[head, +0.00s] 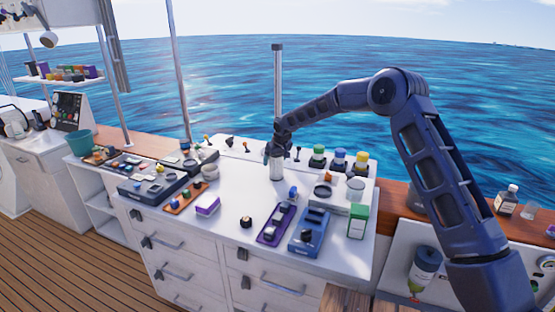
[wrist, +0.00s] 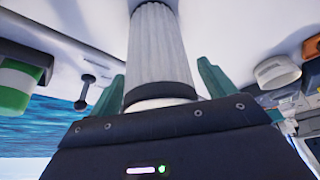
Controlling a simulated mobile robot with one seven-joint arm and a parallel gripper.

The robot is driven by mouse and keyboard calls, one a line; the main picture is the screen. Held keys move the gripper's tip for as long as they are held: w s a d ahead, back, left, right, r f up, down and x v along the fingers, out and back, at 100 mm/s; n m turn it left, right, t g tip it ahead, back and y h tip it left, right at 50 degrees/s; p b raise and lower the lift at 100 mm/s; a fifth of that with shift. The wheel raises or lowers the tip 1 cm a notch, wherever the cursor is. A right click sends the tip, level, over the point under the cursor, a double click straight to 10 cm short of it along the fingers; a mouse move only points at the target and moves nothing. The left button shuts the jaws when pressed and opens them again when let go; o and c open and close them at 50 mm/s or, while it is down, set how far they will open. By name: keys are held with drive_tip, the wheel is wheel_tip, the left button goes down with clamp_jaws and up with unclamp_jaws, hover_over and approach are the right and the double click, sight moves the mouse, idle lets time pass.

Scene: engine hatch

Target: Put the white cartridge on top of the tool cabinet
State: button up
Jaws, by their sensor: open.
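The white cartridge (head: 276,169) is a pale upright cylinder at the back middle of the white cabinet top (head: 235,190); it appears to stand on that surface. In the wrist view the ribbed cartridge (wrist: 160,50) runs between the two green fingers of my gripper (wrist: 160,88). The fingers are open, one on each side, and a gap shows beside the cartridge. In the head view my gripper (head: 277,153) is at the cartridge's upper end and is small and partly hard to make out. The cabinet has several drawers in front.
Green, blue and yellow capped jars (head: 340,158) stand right of the cartridge. A purple tray (head: 276,224), a blue tray (head: 309,231) and a green-and-white box (head: 357,221) sit nearer the front. A tall pole (head: 277,85) rises behind my gripper. The middle left of the top is fairly clear.

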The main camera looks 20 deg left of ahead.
drive_tip(key=v, duration=1.2)
drive_tip(key=shift+r, duration=0.25)
